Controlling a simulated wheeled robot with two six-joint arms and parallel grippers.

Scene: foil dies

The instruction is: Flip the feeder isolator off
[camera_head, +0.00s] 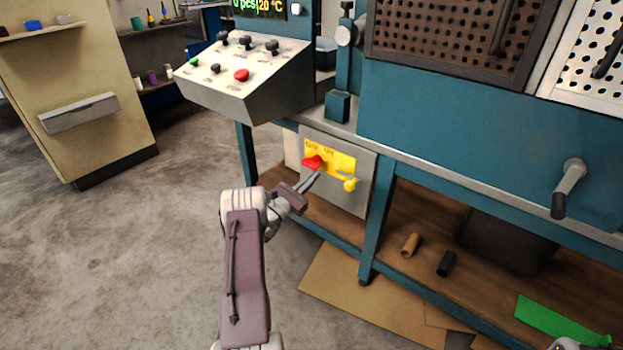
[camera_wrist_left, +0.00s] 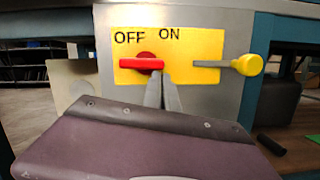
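The feeder isolator is a grey box (camera_head: 350,196) under the bench with a yellow plate (camera_head: 343,163) marked OFF and ON. Its red handle (camera_head: 313,161) lies level in the left wrist view (camera_wrist_left: 137,64), with its long end to the left beneath OFF. A yellow knob (camera_wrist_left: 247,64) on a grey rod sits at the plate's right edge. My left gripper (camera_head: 315,177) is just below the red handle. Its fingertips (camera_wrist_left: 163,76) are together, empty, close to the handle's right end; I cannot tell whether they touch.
A sloped control panel (camera_head: 245,70) with a red button stands above left. A blue bench leg (camera_head: 377,222) is right of the box. The lower shelf holds a brown roll (camera_head: 410,244) and a black roll (camera_head: 446,263). The floor at left is clear.

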